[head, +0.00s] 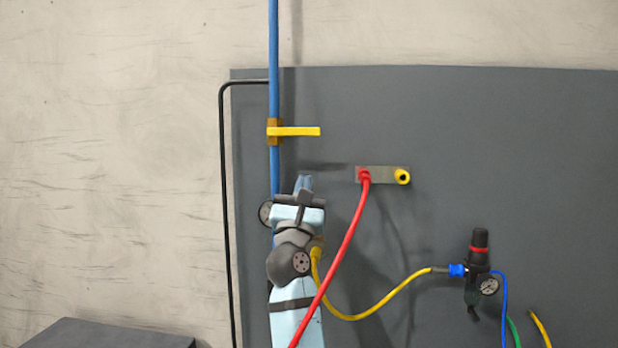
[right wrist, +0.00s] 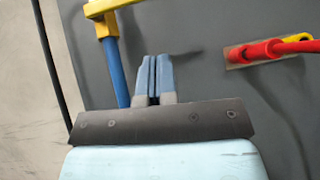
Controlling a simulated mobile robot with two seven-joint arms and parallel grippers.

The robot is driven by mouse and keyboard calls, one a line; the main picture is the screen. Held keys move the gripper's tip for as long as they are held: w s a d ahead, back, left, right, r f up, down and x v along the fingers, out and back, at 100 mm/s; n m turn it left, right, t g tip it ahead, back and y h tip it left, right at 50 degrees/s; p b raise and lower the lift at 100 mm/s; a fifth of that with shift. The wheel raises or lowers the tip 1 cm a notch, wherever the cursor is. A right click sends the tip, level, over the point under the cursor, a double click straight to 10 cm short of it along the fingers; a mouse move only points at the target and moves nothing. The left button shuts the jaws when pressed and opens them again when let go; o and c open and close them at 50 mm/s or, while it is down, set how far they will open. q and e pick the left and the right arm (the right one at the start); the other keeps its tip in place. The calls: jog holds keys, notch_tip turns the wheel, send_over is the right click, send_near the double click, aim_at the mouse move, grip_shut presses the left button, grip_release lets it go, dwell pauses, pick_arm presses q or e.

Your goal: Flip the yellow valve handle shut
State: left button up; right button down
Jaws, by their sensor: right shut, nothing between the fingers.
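The yellow valve handle (head: 298,131) sticks out level to the right from a brass valve body (head: 274,138) on a vertical blue pipe (head: 274,55). In the right wrist view the handle (right wrist: 108,7) shows at the top left, partly cut off by the frame edge. My right gripper (head: 304,182) is below the handle, beside the blue pipe, with its fingers pointing up. Its fingers (right wrist: 154,76) are together and empty, apart from the handle. My left gripper is not in view.
A red hose (head: 345,245) runs from a small plate (head: 385,175) with a yellow port right of my right gripper. A yellow hose (head: 375,308) leads to a black regulator (head: 479,260). A black pipe (head: 223,200) runs down the left. The grey panel (head: 500,130) is bare at upper right.

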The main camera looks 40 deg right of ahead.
jog(key=b+v, duration=0.1)
jog(key=v, duration=0.4)
jog(key=shift+a, duration=0.15)
dwell(0.3)
